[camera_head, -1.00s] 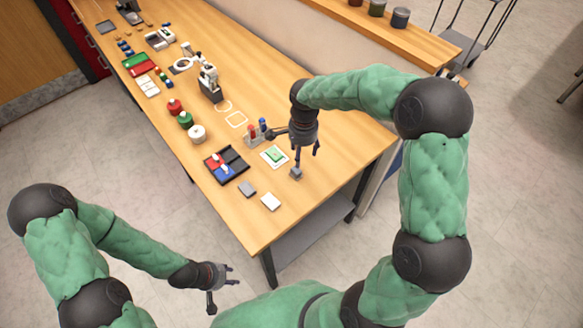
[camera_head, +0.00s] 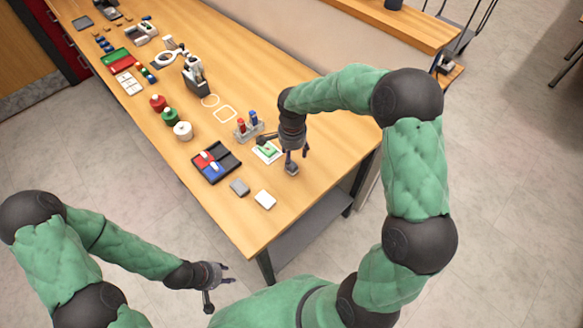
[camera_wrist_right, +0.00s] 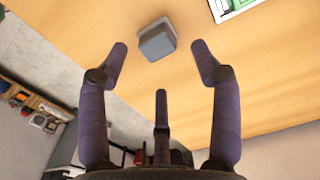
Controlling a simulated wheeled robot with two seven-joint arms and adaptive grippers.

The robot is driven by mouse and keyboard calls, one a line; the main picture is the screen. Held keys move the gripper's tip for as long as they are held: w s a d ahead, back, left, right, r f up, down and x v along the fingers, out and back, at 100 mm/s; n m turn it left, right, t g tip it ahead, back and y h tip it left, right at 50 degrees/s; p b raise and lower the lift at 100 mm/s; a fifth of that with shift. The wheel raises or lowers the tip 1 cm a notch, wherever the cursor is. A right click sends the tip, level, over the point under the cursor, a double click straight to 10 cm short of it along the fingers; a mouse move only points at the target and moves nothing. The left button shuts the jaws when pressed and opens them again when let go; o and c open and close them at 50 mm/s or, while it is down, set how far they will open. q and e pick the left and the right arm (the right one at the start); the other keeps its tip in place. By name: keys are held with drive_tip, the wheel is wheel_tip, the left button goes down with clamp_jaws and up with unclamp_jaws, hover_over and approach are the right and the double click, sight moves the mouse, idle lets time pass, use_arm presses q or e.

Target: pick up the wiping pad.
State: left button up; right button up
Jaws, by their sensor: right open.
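A small grey block (camera_head: 291,169) stands on the wooden table under my right gripper (camera_head: 294,156). It also shows as a grey block with rounded corners (camera_wrist_right: 157,42) in the right wrist view, ahead of and between the open fingers, with no finger closed on it. A flat grey pad (camera_head: 239,187) and a flat white pad (camera_head: 265,199) lie nearer the front edge of the table. I cannot tell for certain which of these is the wiping pad. My left gripper (camera_head: 225,276) is open and empty, off the table at the lower left.
A green-and-white card (camera_head: 267,152) lies just behind the grey block. A rack with red and blue items (camera_head: 249,130) and a black tray (camera_head: 216,163) stand nearby. Round containers (camera_head: 182,131) stand further left. The right front corner of the table is clear.

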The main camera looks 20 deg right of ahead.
sight(292, 164)
wheel_tip(292, 164, down, 5)
drive_tip(key=shift+s+a+b, duration=0.1)
drive_tip(key=shift+a+b, duration=0.05)
drive_tip(key=shift+b, duration=0.4)
drive_tip(key=c, duration=1.3)
